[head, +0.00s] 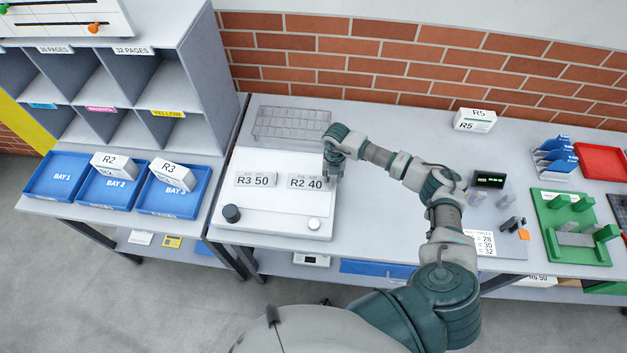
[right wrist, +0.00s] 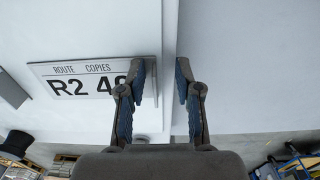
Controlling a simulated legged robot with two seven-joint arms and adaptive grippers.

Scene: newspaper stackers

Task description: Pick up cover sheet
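No sheet is labelled as a cover sheet. A white card reading "R2 40" (head: 305,183) lies on the white board (head: 270,217); beside it is a card reading "R3 50" (head: 256,180). My right gripper (head: 333,176) is at the right end of the R2 40 card. In the right wrist view the gripper (right wrist: 160,82) is open, with a gap between its fingertips and nothing visibly held. Its left finger overlaps the right end of the R2 40 card (right wrist: 85,78) and hides part of the text. My left gripper is not in view.
Blue bay trays (head: 58,193) with R2 (head: 114,165) and R3 (head: 172,174) stacks stand left, below grey pigeonholes. A clear rack (head: 291,123) is behind the board. A black knob (head: 231,213) rises at its front left. A green fixture (head: 575,245) is far right.

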